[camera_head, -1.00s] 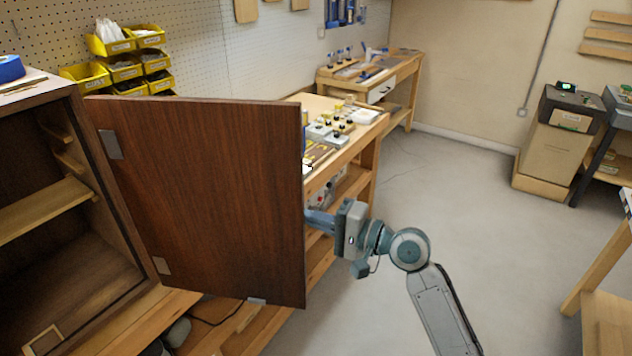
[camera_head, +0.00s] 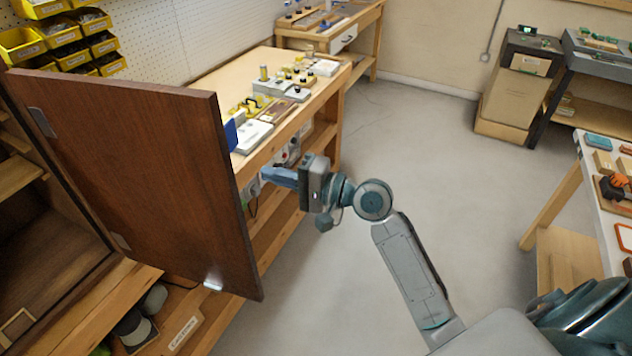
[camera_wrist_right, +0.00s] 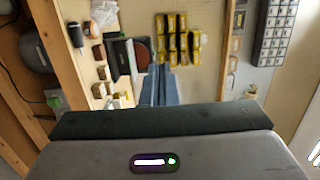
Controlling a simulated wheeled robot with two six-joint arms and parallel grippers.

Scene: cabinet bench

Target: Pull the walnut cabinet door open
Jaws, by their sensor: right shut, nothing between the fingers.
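The walnut cabinet door (camera_head: 150,170) stands wide open in the head view, swung out from the dark cabinet (camera_head: 60,245) at the left. The shelves inside the cabinet show past its hinge side. A small metal piece sits at the door's lower edge. My right gripper (camera_head: 266,173) is just right of the door's free edge, apart from it in the picture, with blue fingers shut and empty. In the wrist view its shut fingers (camera_wrist_right: 160,85) point towards the bench and wall. The door cannot be made out clearly there. My left gripper is not in view.
A wooden workbench (camera_head: 225,78) with tools and small boxes stands behind the door and gripper. Yellow bins (camera_head: 60,35) hang at the upper left. A table with items (camera_head: 603,215) is at the right. The grey floor (camera_head: 430,170) between is clear.

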